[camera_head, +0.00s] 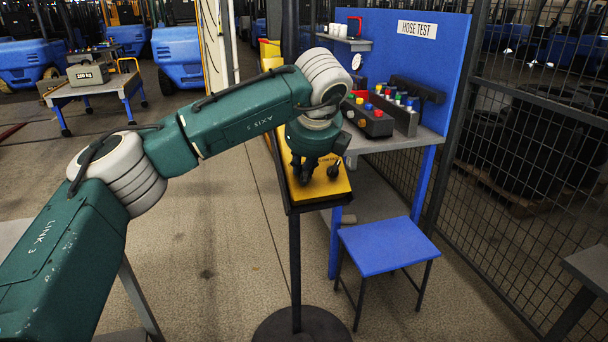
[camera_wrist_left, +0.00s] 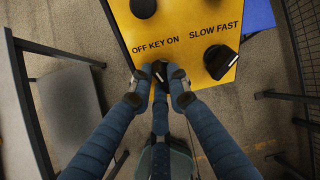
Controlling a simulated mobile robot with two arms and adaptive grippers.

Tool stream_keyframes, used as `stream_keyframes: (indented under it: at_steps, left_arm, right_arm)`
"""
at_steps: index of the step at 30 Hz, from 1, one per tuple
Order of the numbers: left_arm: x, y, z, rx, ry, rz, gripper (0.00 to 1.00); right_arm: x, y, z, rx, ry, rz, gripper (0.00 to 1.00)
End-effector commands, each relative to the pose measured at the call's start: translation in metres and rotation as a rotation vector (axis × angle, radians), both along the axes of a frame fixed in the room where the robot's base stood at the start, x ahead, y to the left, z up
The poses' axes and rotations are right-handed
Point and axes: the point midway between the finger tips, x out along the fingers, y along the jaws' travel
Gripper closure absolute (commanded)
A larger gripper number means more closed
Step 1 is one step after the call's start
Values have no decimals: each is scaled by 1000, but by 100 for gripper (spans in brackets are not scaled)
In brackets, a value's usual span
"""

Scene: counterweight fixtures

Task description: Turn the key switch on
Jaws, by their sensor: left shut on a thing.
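A yellow control panel (camera_head: 328,187) stands on a dark post in the head view; its yellow face (camera_wrist_left: 180,22) also fills the top of the left wrist view. The black key switch (camera_wrist_left: 159,68) sits by the panel's lower edge, below the print "OFF KEY ON". My left gripper (camera_head: 314,170) reaches down over the panel. In the left wrist view its fingertips (camera_wrist_left: 160,82) are shut on the key switch from both sides. The fingers partly hide the switch, so I cannot tell which way it points. My right gripper is in neither view.
A larger black knob (camera_wrist_left: 220,62) under "SLOW FAST" is close to the right fingertip. Another black knob (camera_wrist_left: 143,7) is at the top. A blue stool (camera_head: 388,246) and a hose test bench (camera_head: 400,140) stand right of the panel. A wire fence (camera_head: 530,170) is farther right.

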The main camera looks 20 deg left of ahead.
Motion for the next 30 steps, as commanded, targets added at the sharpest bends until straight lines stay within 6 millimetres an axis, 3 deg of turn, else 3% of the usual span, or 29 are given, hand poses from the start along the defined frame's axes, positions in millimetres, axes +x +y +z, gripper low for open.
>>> stream_keyframes:
  at_steps: [30]
  left_arm:
    - [1,-2,-1,448,315,-702,100]
  right_arm:
    - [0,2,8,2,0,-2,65]
